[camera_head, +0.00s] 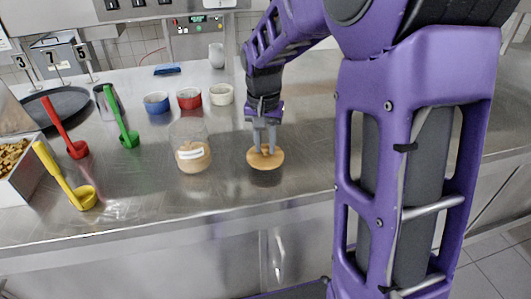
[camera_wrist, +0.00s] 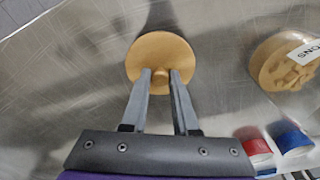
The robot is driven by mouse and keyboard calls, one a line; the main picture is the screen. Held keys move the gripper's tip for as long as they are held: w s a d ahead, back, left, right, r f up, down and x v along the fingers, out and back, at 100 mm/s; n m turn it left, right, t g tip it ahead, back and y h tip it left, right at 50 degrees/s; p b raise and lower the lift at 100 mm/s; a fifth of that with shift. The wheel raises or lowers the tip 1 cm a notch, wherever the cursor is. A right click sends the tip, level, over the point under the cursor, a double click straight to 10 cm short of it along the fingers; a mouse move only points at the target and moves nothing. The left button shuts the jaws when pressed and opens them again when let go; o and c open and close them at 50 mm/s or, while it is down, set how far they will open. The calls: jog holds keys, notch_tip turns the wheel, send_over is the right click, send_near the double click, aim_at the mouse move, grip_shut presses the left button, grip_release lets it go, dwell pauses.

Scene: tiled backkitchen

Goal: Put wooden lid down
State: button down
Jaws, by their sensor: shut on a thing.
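The round wooden lid (camera_head: 265,162) is in my gripper (camera_head: 265,148), at the middle of the steel counter in the head view. The gripper points down and is shut on the lid's small knob. In the wrist view the lid (camera_wrist: 160,50) lies flat across the fingertips (camera_wrist: 160,77), with the knob between them. A dark shadow shows just below the lid on the counter; I cannot tell whether the lid touches the steel. The glass jar (camera_head: 191,150) with tan contents and a white label stands to the left of the lid, apart from it.
Green (camera_head: 126,132), red (camera_head: 72,142) and yellow (camera_head: 75,190) ladles stand at left. The counter (camera_head: 300,120) around the lid is clear; its front edge is near.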

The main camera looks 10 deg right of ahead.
aim_at(264, 159)
jog(key=shift+f, duration=1.15)
jog(key=shift+f, duration=0.15)
jog(key=c, duration=0.7)
grip_release()
jog(key=r, duration=0.4)
jog(key=s+r+p, duration=0.1)
jog(key=r, duration=0.3)
jog(key=r+p, duration=0.1)
jog(key=r, duration=0.3)
jog(key=shift+s+a+r, duration=0.1)
jog(key=shift+s+a, duration=0.05)
jog(key=shift+a, duration=0.15)
